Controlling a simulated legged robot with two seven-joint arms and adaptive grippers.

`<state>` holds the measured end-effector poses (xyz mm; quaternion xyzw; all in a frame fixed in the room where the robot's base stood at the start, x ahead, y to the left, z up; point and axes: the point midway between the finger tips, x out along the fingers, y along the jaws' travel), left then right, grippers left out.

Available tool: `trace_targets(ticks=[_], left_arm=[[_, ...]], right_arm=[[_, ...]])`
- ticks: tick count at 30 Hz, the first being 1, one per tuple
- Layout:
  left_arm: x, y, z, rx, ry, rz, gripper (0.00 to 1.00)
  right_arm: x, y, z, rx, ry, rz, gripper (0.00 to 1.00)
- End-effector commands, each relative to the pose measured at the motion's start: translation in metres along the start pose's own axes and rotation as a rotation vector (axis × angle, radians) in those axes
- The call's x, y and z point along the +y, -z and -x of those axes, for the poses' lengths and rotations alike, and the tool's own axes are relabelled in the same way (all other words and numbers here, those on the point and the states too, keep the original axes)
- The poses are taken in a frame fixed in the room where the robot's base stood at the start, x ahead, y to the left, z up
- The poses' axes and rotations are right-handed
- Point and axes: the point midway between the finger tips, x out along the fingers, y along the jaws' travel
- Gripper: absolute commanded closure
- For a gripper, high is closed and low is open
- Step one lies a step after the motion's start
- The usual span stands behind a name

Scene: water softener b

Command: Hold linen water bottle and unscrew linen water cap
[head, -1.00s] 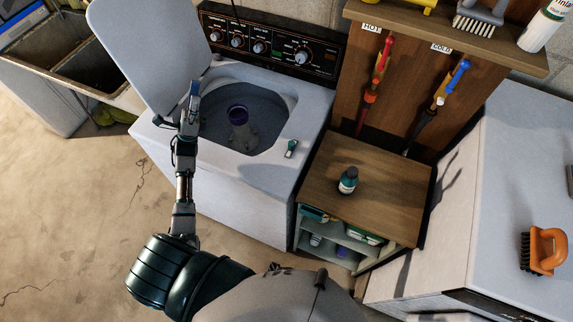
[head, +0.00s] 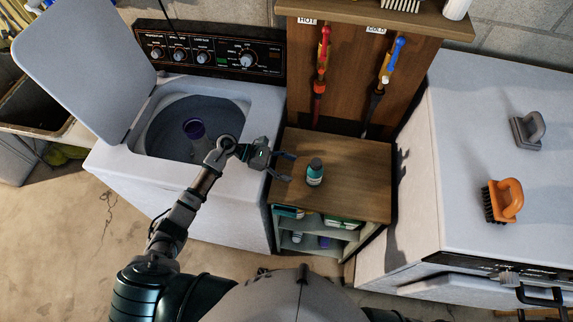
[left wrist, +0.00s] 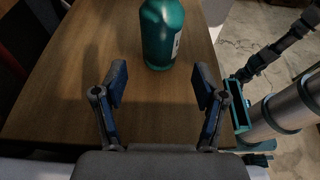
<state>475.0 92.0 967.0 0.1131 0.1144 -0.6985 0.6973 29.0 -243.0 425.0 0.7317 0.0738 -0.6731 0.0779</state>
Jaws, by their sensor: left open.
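The linen water bottle (head: 314,176) is a small teal bottle with a pale label, standing upright on the wooden top of the small shelf unit. Its dark linen water cap (head: 316,163) is on top. My left gripper (head: 291,168) is open and empty just left of the bottle, fingers pointing towards it. In the left wrist view the bottle (left wrist: 162,35) stands just beyond and between the open fingertips (left wrist: 160,82), apart from them; its cap is out of frame. A dark part at the lower right of the head view looks like my right gripper (head: 538,296); its jaw state is unclear.
The open washer (head: 185,180) is left of the shelf unit (head: 360,195), with a purple-topped agitator inside. Hot and cold taps hang on the board behind. A white machine (head: 480,90) at right bears an orange brush (head: 503,200) and a grey brush (head: 528,130).

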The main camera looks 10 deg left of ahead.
Motion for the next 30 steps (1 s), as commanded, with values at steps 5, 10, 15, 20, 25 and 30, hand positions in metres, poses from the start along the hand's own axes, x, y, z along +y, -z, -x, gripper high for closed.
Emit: trace_targets(ticks=[5, 10, 15, 20, 25, 30], left_arm=[[0.0, 0.0, -0.019, -0.002, 0.0, 0.0, 0.29], [0.0, -0.001, -0.043, -0.004, 0.001, 0.002, 0.29], [0.0, -0.001, -0.062, -0.001, 0.0, -0.001, 0.29], [0.001, -0.001, -0.073, -0.002, -0.001, -0.001, 0.29], [0.001, -0.001, -0.075, -0.002, -0.002, -0.001, 0.46], [0.001, -0.001, -0.075, -0.002, -0.001, 0.0, 0.62]], right_arm=[[0.0, 0.0, 0.0, 0.0, 0.0, 0.0, 0.22], [0.0, 0.0, 0.0, 0.0, 0.0, 0.0, 0.22], [0.0, 0.0, 0.0, 0.0, 0.0, 0.0, 0.22], [0.0, 0.0, 0.0, 0.0, 0.0, 0.0, 0.22], [0.0, 0.0, 0.0, 0.0, 0.0, 0.0, 0.22], [0.0, 0.0, 0.0, 0.0, 0.0, 0.0, 0.22]])
